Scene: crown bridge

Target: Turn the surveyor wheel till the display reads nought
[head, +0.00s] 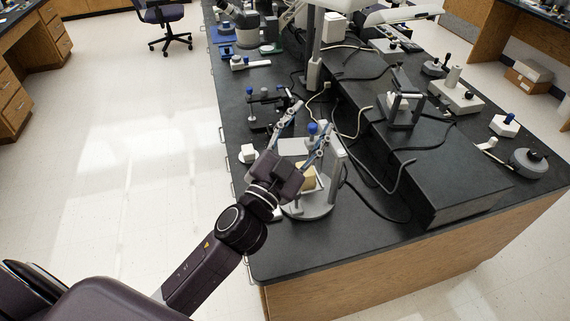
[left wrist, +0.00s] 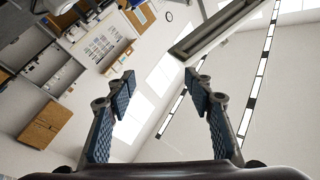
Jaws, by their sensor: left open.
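My left gripper (head: 314,118) is open over the near part of the dark bench. In the head view its fingers overlap a stand with a round grey base (head: 318,208), a pale upright column (head: 335,172) and a blue knob (head: 312,128). The knob appears between the fingers, but I cannot tell its distance from them. A yellowish block (head: 307,178) on the stand is partly hidden by my wrist. In the left wrist view the open fingers (left wrist: 160,76) hold nothing. I cannot pick out the surveyor wheel or its display for certain, and no reading is legible. My right gripper is out of view.
A raised dark ledge (head: 455,192) runs along the bench, with loose cables lying nearby. A small clamp stand (head: 258,104), a white block (head: 248,152) and a grey round device (head: 528,162) stand on the bench. The floor (head: 120,130) to the left is largely clear.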

